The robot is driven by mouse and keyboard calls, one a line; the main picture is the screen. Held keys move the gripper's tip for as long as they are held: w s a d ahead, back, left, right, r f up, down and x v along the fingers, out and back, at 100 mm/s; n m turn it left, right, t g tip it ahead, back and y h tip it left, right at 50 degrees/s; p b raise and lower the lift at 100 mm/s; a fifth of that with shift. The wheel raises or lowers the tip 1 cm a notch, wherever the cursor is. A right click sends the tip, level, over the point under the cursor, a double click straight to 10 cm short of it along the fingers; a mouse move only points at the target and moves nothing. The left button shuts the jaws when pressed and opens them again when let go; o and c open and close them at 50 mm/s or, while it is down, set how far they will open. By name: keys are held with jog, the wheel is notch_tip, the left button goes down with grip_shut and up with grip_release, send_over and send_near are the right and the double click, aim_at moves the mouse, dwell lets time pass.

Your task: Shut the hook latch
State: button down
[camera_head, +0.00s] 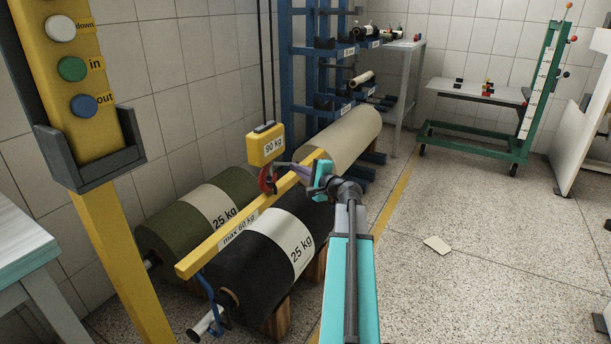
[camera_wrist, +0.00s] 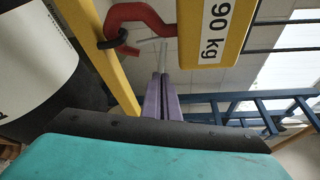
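The red hook (camera_head: 266,181) hangs under the yellow "90 kg" block (camera_head: 266,145). In the wrist view the curved red hook (camera_wrist: 128,18) passes at a dark ring (camera_wrist: 116,41) on the yellow lifting beam (camera_head: 225,232). A thin pale bar, seemingly the latch (camera_wrist: 150,40), shows beside the hook's mouth; whether it touches the hook tip I cannot tell. My gripper (camera_wrist: 163,48) has purple fingers lying close together, with their narrow tips at or very near this bar. In the head view my gripper (camera_head: 279,165) is just right of the hook.
A black "25 kg" roll (camera_head: 268,253) lies under the beam, with a green "25 kg" roll (camera_head: 187,215) left of it and a beige roll (camera_head: 345,139) behind. A blue rack (camera_head: 298,75) stands behind. A yellow button post (camera_head: 72,60) is at left. Floor at right is mostly clear.

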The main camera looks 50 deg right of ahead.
jog(key=shift+s+d+f, duration=0.25)
jog(key=shift+s+d, duration=0.05)
jog(key=shift+s, duration=0.25)
jog(key=shift+d+f+m, duration=0.1)
jog(key=shift+f+m, duration=0.15)
jog(key=shift+m, duration=0.15)
jog(key=shift+f+y, duration=0.15)
jog(key=shift+y, duration=0.15)
jog(key=s+d+f+m+t+y, duration=0.2)
jog(key=s+d+f+m+y, duration=0.3)
jog(key=s+f+m+y, duration=0.2)
jog(key=shift+s+d+f+m, duration=0.3)
jog(key=shift+s+f+m, duration=0.3)
jog(key=shift+m, duration=0.8)
jog(key=shift+w+r, duration=0.1)
